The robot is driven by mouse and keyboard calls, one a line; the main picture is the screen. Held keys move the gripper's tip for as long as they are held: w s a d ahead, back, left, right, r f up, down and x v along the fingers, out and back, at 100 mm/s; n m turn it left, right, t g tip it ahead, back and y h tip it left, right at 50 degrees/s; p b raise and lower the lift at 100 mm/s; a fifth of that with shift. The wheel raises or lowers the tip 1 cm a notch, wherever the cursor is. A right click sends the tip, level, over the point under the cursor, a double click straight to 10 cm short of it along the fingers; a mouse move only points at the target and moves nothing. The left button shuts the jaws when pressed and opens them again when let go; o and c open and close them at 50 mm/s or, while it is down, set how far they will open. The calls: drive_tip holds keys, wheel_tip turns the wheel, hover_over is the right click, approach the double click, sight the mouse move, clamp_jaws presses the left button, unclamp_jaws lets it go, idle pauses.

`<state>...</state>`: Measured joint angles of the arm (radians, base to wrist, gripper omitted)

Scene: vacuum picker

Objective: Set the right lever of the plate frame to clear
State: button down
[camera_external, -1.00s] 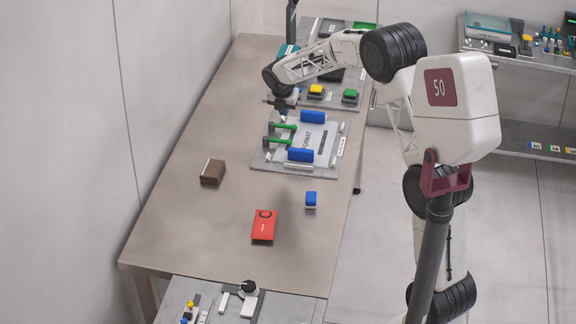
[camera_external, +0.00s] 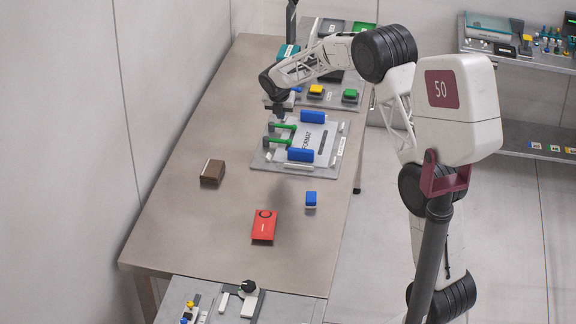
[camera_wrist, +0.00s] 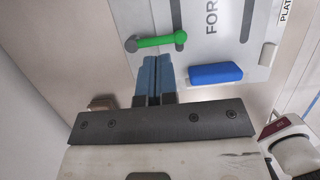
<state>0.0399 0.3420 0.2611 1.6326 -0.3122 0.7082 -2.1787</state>
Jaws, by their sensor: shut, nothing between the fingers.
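The grey plate frame (camera_external: 258,165) lies on the table with two green levers on its left side, a farther one (camera_external: 283,127) and a nearer one (camera_external: 278,141). Both lie across the frame, roughly parallel. Two blue blocks sit on it, one far (camera_external: 312,116) and one near (camera_external: 300,155). My gripper (camera_external: 281,116) is above the far left corner of the frame. In the wrist view my gripper (camera_wrist: 158,60) has its blue fingers together and empty, with the tips close to one green lever (camera_wrist: 158,41). I cannot tell whether they touch it.
A blue block (camera_wrist: 215,74) shows right of the fingers in the wrist view. A brown box (camera_external: 212,172), a red case (camera_external: 264,226) and a small blue block (camera_external: 311,200) stand on the nearer table. Yellow (camera_external: 315,90) and green (camera_external: 350,95) buttons lie behind.

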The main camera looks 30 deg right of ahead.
sight(283, 127)
drive_tip(key=x, duration=0.9)
drive_tip(key=shift+f, duration=0.15)
drive_tip(key=shift+w+d, duration=0.35)
drive_tip(key=shift+d, duration=0.1)
drive_tip(key=shift+w+d+f, duration=0.15)
drive_tip(key=shift+w+d, duration=0.35)
drive_tip(key=shift+w+d+f, duration=0.15)
drive_tip(key=shift+w+d, duration=0.3)
drive_tip(key=shift+w, duration=0.05)
